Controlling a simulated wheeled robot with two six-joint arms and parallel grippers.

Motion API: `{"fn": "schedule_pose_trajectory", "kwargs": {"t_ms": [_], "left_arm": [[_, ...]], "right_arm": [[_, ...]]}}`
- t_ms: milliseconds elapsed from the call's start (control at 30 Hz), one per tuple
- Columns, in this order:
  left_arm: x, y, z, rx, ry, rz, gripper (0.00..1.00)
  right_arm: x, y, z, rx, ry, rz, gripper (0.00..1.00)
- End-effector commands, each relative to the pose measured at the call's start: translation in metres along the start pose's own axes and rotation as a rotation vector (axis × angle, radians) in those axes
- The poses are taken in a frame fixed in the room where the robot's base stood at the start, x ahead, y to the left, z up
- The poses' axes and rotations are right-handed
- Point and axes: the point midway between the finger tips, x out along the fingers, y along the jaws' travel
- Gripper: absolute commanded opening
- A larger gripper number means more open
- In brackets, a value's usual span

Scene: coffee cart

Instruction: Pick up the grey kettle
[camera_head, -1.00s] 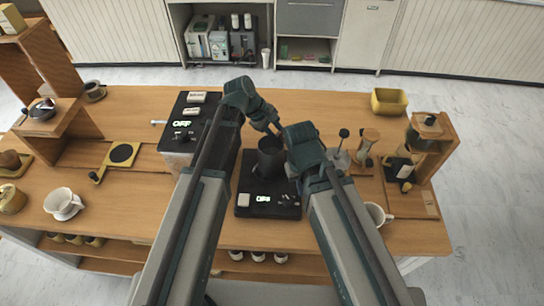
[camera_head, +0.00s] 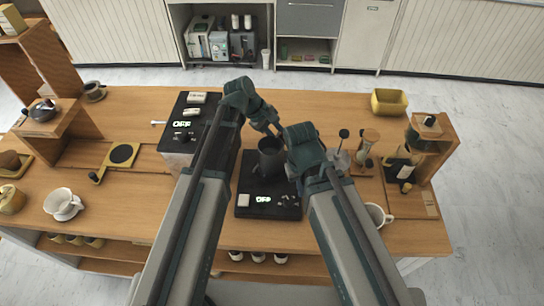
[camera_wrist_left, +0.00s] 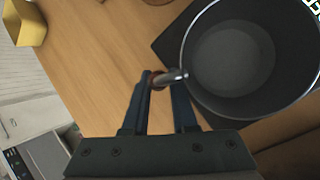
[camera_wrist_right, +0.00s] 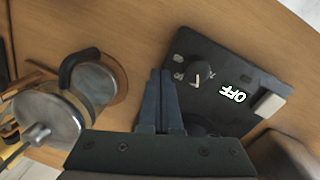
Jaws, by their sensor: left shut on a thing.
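The grey kettle (camera_head: 271,158), an open-topped dark vessel, stands upright over a black base (camera_head: 250,209) that reads OFF. In the left wrist view the kettle (camera_wrist_left: 232,58) shows its round rim and empty-looking grey inside. My left gripper (camera_head: 272,129) is at its far side. My right gripper (camera_head: 291,138) is beside the kettle. In the right wrist view its fingers (camera_wrist_right: 159,75) are together with nothing visible between them.
A glass press (camera_wrist_right: 70,105) stands beside my right gripper. A black machine (camera_head: 190,115) is to the left of my arms. A white cup (camera_head: 376,214) and a wooden stand (camera_head: 440,140) are to the right. A yellow bin (camera_head: 388,101) stands at the back edge. The wooden counter (camera_head: 325,110) behind is clear.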

Motion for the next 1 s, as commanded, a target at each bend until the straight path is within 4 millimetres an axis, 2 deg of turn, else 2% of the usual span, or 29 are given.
{"fn": "schedule_pose_trajectory", "kwargs": {"t_ms": [667,867,1000], "left_arm": [[-0.001,0.001,0.000,0.000,0.000,0.000,0.00],[-0.011,0.004,0.004,-0.001,0.000,0.000,0.00],[-0.024,0.010,0.010,-0.001,-0.001,0.000,0.00]], "right_arm": [[-0.001,0.000,0.000,0.000,0.000,0.000,0.00],[-0.012,0.001,0.001,0.000,0.000,0.000,0.00],[-0.027,0.003,0.002,0.000,0.000,0.000,0.00]]}}
